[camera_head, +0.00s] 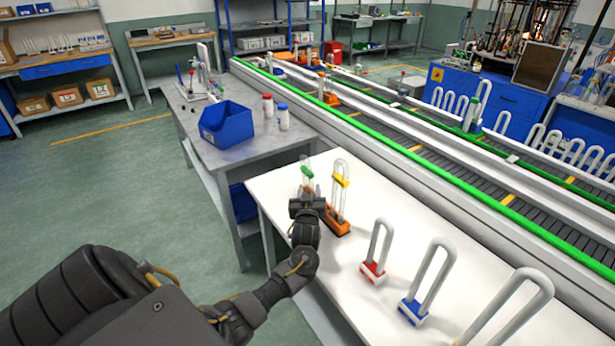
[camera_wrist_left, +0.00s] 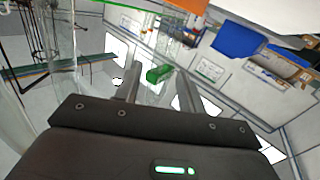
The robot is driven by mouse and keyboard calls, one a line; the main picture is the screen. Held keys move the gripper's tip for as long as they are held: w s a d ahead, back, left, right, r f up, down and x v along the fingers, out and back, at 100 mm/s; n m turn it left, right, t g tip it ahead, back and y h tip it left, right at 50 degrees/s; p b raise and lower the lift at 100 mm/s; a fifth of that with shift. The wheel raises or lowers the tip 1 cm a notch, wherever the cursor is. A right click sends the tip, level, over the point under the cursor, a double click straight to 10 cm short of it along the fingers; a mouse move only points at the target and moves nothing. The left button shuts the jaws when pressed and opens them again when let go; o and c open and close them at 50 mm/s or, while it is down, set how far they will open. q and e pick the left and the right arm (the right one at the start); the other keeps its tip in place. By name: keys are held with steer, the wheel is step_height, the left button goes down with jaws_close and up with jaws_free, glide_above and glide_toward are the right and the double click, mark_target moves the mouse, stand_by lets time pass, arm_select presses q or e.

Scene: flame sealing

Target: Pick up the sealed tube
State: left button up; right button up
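A clear glass tube with a green piece on it (camera_head: 307,172) stands roughly upright at the tip of my left gripper (camera_head: 307,198). In the left wrist view the green piece (camera_wrist_left: 158,74) shows between the two fingers. The fingers are partly closed with the clear tube between them; the exact contact is hard to see. A taller clear U-shaped tube with a yellow piece (camera_head: 341,181) stands in an orange base (camera_head: 337,222), just right of the gripper. My right gripper is not in view.
On the white table (camera_head: 270,190), U-shaped tubes stand in a red base (camera_head: 373,272) and a blue base (camera_head: 413,312). Another white U-tube (camera_head: 522,290) is at the front right. A blue bin (camera_head: 226,124) sits on the grey table behind. The conveyor (camera_head: 430,165) borders the right.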

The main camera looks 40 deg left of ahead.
mark_target(311, 183)
arm_select(q)
steer(key=x, duration=0.4)
steer(key=shift+w+p, duration=0.25)
steer(key=shift+p, duration=0.05)
steer(key=shift+d, duration=0.1)
jaws_close()
